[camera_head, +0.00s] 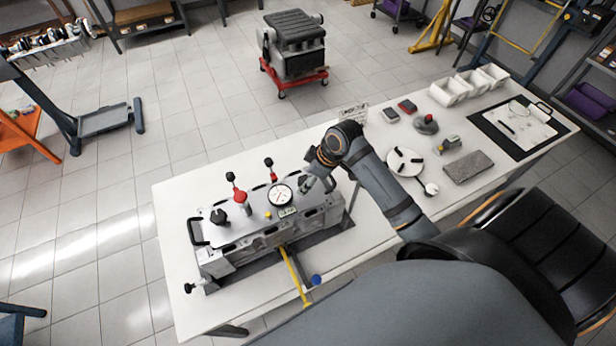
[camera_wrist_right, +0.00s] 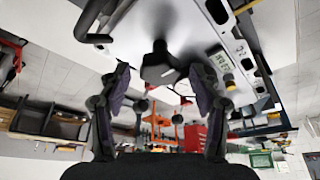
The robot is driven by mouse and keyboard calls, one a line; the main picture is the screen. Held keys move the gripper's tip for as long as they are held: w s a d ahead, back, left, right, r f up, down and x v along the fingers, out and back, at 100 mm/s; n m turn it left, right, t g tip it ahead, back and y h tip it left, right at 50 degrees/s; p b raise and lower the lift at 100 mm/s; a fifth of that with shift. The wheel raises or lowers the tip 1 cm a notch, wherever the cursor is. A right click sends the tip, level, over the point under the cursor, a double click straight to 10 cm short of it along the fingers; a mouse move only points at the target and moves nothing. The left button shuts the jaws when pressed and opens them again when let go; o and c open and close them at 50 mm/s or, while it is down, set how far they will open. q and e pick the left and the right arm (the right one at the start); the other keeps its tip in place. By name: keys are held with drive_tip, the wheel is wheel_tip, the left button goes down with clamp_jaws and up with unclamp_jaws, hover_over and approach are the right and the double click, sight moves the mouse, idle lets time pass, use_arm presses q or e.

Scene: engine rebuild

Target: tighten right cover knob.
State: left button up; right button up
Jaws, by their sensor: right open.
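The engine block (camera_head: 262,240) with its light grey cover lies on the white table. My right gripper (camera_head: 306,186) is over the right end of the cover, beside the dial gauge (camera_head: 280,195). In the right wrist view the gripper (camera_wrist_right: 160,78) is open. A black knob (camera_wrist_right: 158,64) on a stem, on the cover (camera_wrist_right: 190,30), appears between its two fingertips, with space on both sides. I cannot tell how deep the knob sits between them. My gripper and arm hide this knob in the head view. Another black knob (camera_head: 218,215) stands at the cover's left end. My left gripper is out of view.
A yellow-handled tool (camera_head: 293,273) lies at the block's front. A white round plate (camera_head: 404,162), grey slab (camera_head: 468,167), white bins (camera_head: 448,92) and clipboard (camera_head: 522,122) are farther right.

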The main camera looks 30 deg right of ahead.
drive_tip(key=c, duration=1.1)
drive_tip(key=shift+a+r+m+t+p, duration=0.15)
drive_tip(key=shift+m+t+p, duration=0.15)
drive_tip(key=shift+m+p, duration=0.65)
drive_tip(key=shift+c, duration=0.2)
drive_tip(key=shift+s+m+h+p, duration=0.1)
drive_tip(key=shift+m+h+p, duration=0.35)
drive_tip(key=shift+m, duration=0.3)
drive_tip(key=m, duration=0.1)
drive_tip(key=m+h, duration=0.1)
drive_tip(key=m, duration=0.1)
drive_tip(key=m+h, duration=0.1)
drive_tip(key=m, duration=0.1)
drive_tip(key=shift+a+t, duration=0.25)
drive_tip(key=shift+t, duration=0.05)
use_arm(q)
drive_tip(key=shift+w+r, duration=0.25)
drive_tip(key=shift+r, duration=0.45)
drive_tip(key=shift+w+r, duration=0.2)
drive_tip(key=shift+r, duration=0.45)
use_arm(e)
drive_tip(key=shift+a+m+g+h, duration=0.15)
drive_tip(key=shift+m+h, duration=0.35)
drive_tip(key=shift+m, duration=0.85)
drive_tip(key=shift+m+g+h, duration=0.25)
drive_tip(key=shift+m+h, duration=0.2)
drive_tip(key=shift+m, duration=0.9)
drive_tip(key=o, duration=1.1)
drive_tip(key=shift+o, duration=0.2)
